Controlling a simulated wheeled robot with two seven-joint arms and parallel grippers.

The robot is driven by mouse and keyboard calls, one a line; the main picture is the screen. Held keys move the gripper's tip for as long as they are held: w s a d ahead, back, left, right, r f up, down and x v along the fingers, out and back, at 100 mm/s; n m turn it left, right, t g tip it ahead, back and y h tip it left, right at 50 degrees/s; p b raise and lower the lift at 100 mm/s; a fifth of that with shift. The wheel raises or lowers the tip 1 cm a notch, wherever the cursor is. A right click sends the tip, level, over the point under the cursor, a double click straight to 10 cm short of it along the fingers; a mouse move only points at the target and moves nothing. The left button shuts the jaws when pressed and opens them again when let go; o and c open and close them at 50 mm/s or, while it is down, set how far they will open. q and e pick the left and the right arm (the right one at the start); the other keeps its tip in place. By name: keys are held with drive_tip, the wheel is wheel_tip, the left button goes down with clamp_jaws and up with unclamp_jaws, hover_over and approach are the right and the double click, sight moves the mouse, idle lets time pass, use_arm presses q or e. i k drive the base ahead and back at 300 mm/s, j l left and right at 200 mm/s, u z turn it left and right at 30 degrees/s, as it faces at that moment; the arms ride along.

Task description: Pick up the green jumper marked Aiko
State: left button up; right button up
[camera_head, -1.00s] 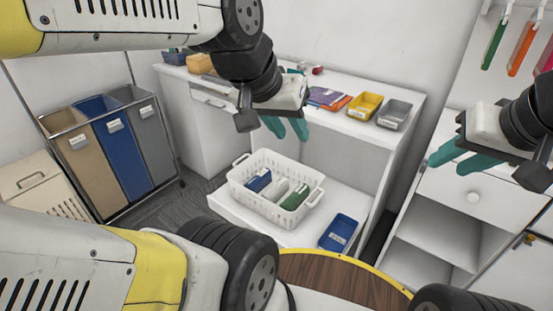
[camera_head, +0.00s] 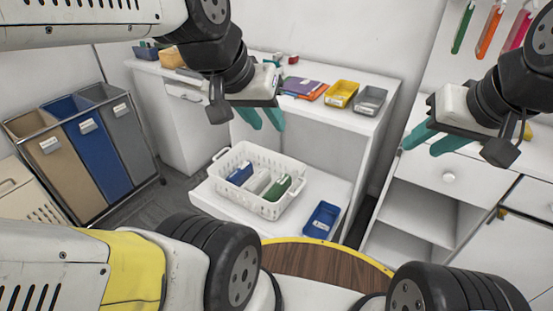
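A folded green garment (camera_head: 277,188) with a pale label lies at the right end of a white perforated basket (camera_head: 285,207). The label is too small to read. A white garment (camera_head: 256,182) and a blue garment (camera_head: 240,174) lie beside it in the basket. My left gripper (camera_head: 268,126) is above and behind the basket in the picture, with its teal fingers apart and nothing between them. My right gripper (camera_head: 420,146) is well to the right of the basket, in front of the white drawer unit, also with fingers apart and empty.
The basket stands on a low white shelf (camera_head: 225,208) with a blue tray (camera_head: 322,219) to its right. A white counter (camera_head: 310,106) behind bears yellow and grey trays (camera_head: 370,100). Tan, blue and grey bins (camera_head: 92,148) stand left. A round wooden top (camera_head: 325,263) is in front.

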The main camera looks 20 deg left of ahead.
sight(274, 195)
drive_tip(key=i+j+u, duration=0.3)
drive_tip(key=j, duration=0.2)
drive_tip(key=i+j+u, duration=0.25)
drive_tip(key=i+j, duration=0.15)
